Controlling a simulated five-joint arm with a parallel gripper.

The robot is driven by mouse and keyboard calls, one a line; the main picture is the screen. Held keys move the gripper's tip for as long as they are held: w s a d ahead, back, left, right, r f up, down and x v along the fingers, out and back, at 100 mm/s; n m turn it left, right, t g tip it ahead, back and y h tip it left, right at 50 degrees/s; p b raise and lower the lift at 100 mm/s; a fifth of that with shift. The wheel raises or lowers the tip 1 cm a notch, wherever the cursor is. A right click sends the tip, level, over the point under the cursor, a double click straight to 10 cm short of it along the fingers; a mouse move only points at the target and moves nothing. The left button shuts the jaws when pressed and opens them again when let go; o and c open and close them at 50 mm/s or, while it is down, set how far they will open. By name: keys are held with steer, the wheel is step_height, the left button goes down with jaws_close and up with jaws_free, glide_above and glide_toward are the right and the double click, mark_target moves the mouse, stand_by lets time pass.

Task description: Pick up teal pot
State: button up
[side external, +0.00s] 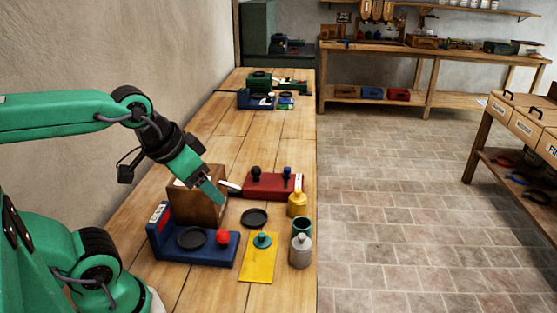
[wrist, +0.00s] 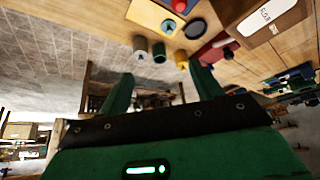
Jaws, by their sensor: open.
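The teal pot (side external: 302,226) stands upright and open-topped near the right edge of the bench, between a yellow pot (side external: 297,204) and a grey pot (side external: 301,250). A teal lid with a knob (side external: 263,240) lies on a yellow mat (side external: 258,268) left of it. The wrist view shows the teal pot (wrist: 159,52) beyond the fingertips, between the grey pot (wrist: 140,47) and the yellow pot (wrist: 181,58). My gripper (side external: 218,192) is open and empty, above the bench by the wooden box, left of the teal pot and apart from it.
A wooden box (side external: 189,205) stands near my gripper. A red rack (side external: 270,187) with dark knobs is behind, and a black disc (side external: 255,217) lies on the bench. A blue stand (side external: 205,252) holds a red ball (side external: 222,237). The bench edge is close right of the pots.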

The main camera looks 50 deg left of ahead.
steer(key=shift+o, duration=0.9)
steer(key=shift+w, duration=0.15)
steer(key=n+g, duration=0.6)
steer(key=n, duration=0.2)
glide_above(301, 231)
steer(key=w+a, duration=0.2)
step_height(301, 231, down, 16)
steer(key=r, duration=0.1)
steer(key=shift+d+f, duration=0.2)
steer(key=shift+f, duration=0.4)
steer(key=shift+f, duration=1.3)
